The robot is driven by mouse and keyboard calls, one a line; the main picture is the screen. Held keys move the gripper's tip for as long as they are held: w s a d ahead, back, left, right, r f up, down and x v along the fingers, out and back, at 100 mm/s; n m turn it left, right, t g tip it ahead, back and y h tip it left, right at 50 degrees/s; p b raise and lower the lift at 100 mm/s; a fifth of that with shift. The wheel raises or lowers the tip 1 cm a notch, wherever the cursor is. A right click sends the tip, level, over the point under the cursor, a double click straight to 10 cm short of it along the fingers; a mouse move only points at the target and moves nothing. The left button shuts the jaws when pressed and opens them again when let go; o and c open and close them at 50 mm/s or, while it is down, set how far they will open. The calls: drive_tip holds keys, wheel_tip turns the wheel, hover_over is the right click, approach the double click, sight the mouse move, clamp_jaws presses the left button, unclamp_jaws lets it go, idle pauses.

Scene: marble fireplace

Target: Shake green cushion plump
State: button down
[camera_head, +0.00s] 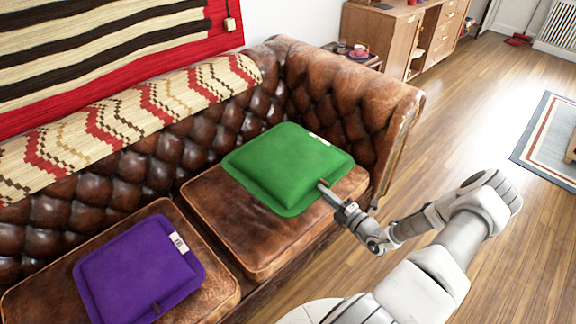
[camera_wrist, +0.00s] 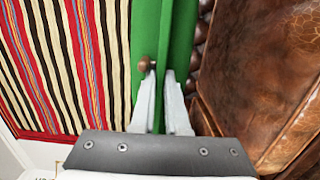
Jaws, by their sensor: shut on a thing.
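The green cushion (camera_head: 285,165) is over the right seat (camera_head: 228,222) of the brown leather sofa, broad face up, with a small white label on its far right edge. I cannot tell whether it rests fully on the seat or is slightly raised. My gripper (camera_head: 324,187) is shut on its near right edge. In the wrist view, the green cushion (camera_wrist: 180,30) runs between the two pale fingers of my gripper (camera_wrist: 162,80). A small brown knob (camera_wrist: 148,63) shows beside the left finger. The cushion's underside is hidden in the head view.
A purple cushion (camera_head: 140,270) lies on the left seat. The tufted armrest (camera_head: 350,95) is close behind and right of the green cushion. A patterned throw (camera_head: 130,120) covers the backrest. Wooden floor (camera_head: 480,130) lies open to the right, with a rug (camera_head: 548,135) beyond.

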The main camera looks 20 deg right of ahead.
wheel_tip(320, 180, up, 6)
drive_tip(key=p, duration=0.3)
drive_tip(key=shift+f, duration=0.15)
wheel_tip(320, 180, down, 7)
drive_tip(key=b, duration=0.5)
drive_tip(key=shift+f, duration=0.1)
